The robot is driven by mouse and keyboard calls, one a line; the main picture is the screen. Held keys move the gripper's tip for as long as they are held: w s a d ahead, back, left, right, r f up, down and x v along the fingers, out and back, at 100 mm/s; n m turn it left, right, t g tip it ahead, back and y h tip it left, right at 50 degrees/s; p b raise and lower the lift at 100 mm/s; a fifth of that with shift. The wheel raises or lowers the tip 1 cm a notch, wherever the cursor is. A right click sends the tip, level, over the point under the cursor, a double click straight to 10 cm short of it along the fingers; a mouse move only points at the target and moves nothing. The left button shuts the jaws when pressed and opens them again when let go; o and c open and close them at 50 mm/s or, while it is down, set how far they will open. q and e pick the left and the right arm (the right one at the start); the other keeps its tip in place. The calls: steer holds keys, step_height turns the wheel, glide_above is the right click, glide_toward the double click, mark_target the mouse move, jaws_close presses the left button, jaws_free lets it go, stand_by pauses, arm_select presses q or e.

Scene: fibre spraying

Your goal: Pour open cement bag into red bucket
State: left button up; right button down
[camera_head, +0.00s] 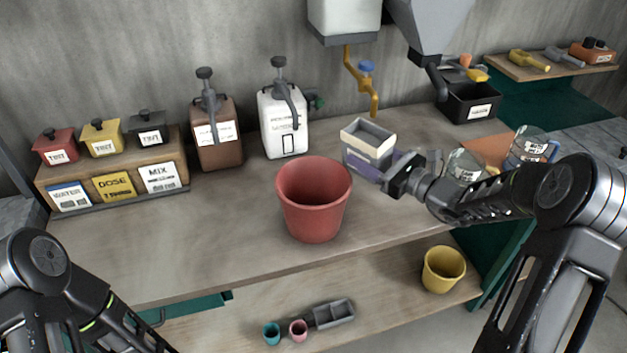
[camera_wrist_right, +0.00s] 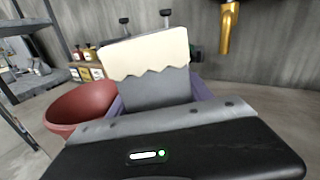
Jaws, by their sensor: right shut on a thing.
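The red bucket (camera_head: 313,205) stands upright near the middle of the workbench, its mouth facing up; it also shows at the left of the right wrist view (camera_wrist_right: 82,104). The open cement bag (camera_head: 367,146) is upright just right of and behind the bucket. It has a cream upper band, a purple lower part and an open top; in the wrist view its jagged cream edge (camera_wrist_right: 146,54) is close. My right gripper (camera_head: 398,178) is shut on the bag from its right side. I cannot tell whether the bag touches the bench. My left gripper is out of view; only its arm shows.
Behind stand a brown jug (camera_head: 218,150) and a white jug (camera_head: 284,130). A yellow tap (camera_head: 374,100) hangs above the bag. Clear jars (camera_head: 465,166) stand on the right, near my right arm. A yellow bucket (camera_head: 443,270) is on the lower shelf. The bench front left is clear.

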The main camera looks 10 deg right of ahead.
mark_target(361, 149)
steer(key=shift+s+a+r+n+b, duration=0.15)
steer(key=shift+a+r+n+b, duration=0.15)
steer(key=shift+n, duration=0.45)
steer(key=shift+s+a+r+n+b, duration=0.15)
steer(key=shift+r+n+b, duration=0.2)
steer(key=shift+n, duration=0.4)
steer(key=shift+s+a+r+n, duration=0.1)
steer(key=shift+a+r+n, duration=0.3)
steer(key=shift+n, duration=0.3)
steer(key=shift+s+a+r+n, duration=0.3)
steer(key=shift+r+n, duration=0.2)
steer(key=shift+n, duration=0.3)
steer(key=shift+r+n, duration=0.55)
steer(key=shift+n, duration=0.35)
steer(key=shift+w+d+f+n+b, duration=0.1)
steer(key=shift+f+n+b, duration=0.25)
steer(key=shift+n, duration=0.55)
steer(key=shift+f+n+b, duration=0.15)
steer(key=shift+n+b, duration=0.2)
steer(key=shift+n, duration=0.5)
steer(key=shift+f+n+b, duration=0.15)
steer(key=shift+n+b, duration=0.15)
steer(key=shift+n, duration=0.55)
steer(key=shift+s+a+r+n+b, duration=0.45)
steer(key=shift+a+n+b, duration=0.3)
steer(key=shift+b, duration=0.95)
